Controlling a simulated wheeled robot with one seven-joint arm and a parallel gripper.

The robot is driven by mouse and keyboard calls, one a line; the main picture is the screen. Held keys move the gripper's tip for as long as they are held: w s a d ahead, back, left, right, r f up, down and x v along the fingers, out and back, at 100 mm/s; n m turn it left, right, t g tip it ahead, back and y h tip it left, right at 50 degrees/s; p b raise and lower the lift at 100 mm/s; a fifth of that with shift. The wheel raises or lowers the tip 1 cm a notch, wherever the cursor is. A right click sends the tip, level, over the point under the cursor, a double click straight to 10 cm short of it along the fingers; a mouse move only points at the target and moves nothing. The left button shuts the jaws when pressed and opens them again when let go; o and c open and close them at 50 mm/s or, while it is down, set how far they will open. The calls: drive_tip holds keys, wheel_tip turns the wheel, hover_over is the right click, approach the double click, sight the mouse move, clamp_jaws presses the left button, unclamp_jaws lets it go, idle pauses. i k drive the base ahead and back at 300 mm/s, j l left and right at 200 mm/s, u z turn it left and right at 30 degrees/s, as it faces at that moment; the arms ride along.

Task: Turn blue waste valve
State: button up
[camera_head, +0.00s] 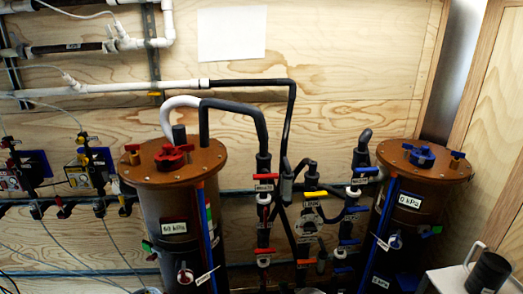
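Several blue-handled valves sit on the dark pipes left of the right-hand filter tank. The top one (365,171) has a small white label below it, too small to read surely. Another blue handle (349,242) is lower on the same pipe run. I cannot tell by label which one is the waste valve. The right brown tank (420,165) has a blue knob on its lid and a "0 kPa" label. My gripper is not clearly seen in this view.
The left brown tank (172,170) has a red lid knob. Red-handled valves (265,177) and a yellow-handled valve (315,193) sit between the tanks. A white block with a black cylinder (490,271) fills the lower right corner. Plywood walls stand behind.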

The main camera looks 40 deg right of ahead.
sight(367, 170)
drive_tip(key=z, duration=1.95)
drive_tip(key=i+l+u, duration=0.2)
drive_tip(key=u, duration=0.3)
drive_tip(key=i+l+u, duration=0.3)
drive_tip(key=u, duration=0.2)
drive_tip(key=i+l+u, duration=0.15)
drive_tip(key=l+u, duration=0.35)
drive_tip(key=j, duration=0.1)
